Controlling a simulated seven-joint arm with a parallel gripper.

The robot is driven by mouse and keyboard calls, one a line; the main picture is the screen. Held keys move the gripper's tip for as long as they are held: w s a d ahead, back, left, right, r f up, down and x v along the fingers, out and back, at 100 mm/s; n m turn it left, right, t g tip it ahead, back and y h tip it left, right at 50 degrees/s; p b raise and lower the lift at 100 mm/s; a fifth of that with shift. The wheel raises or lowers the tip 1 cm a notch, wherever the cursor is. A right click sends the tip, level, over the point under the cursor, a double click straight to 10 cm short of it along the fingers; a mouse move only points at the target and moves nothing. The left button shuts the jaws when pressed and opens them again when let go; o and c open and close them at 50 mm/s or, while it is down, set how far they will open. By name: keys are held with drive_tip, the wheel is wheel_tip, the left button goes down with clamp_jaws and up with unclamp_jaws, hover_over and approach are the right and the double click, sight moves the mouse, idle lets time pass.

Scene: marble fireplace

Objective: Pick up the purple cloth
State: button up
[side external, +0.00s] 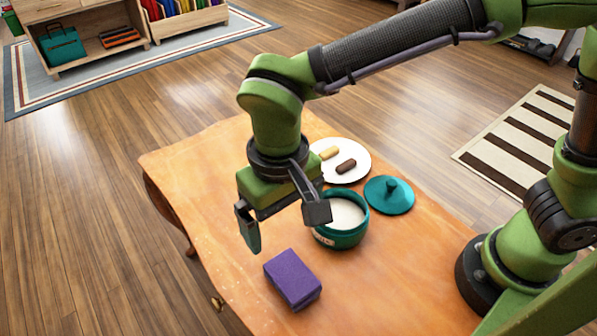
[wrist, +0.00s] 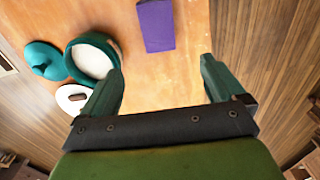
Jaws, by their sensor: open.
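The purple cloth (side external: 292,279) is a folded block lying on the wooden table near its front edge. It also shows in the wrist view (wrist: 156,25) at the top, beyond my fingers. My gripper (side external: 284,232) is open and empty, pointing down above the table, behind and a little left of the cloth in the side view. In the wrist view its two fingers (wrist: 161,80) are wide apart, and the cloth lies ahead of the space between them. The cloth is apart from both fingers.
A teal pot (side external: 343,238) with white contents stands beside my right finger in the side view. Its teal lid (side external: 389,195) lies next to it. A white plate (side external: 352,155) with two small bars is behind. Bare table (side external: 385,285) lies right of the cloth.

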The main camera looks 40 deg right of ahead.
approach(290, 273)
drive_tip(key=f, duration=0.3)
drive_tip(key=w+f, duration=0.1)
drive_tip(key=f, duration=0.1)
drive_tip(key=shift+f, duration=0.1)
drive_tip(key=shift+s+f, duration=0.25)
drive_tip(key=shift+f, duration=1.1)
drive_tip(key=shift+s+f, duration=0.25)
drive_tip(key=shift+f, duration=1.05)
drive_tip(key=c, duration=1)
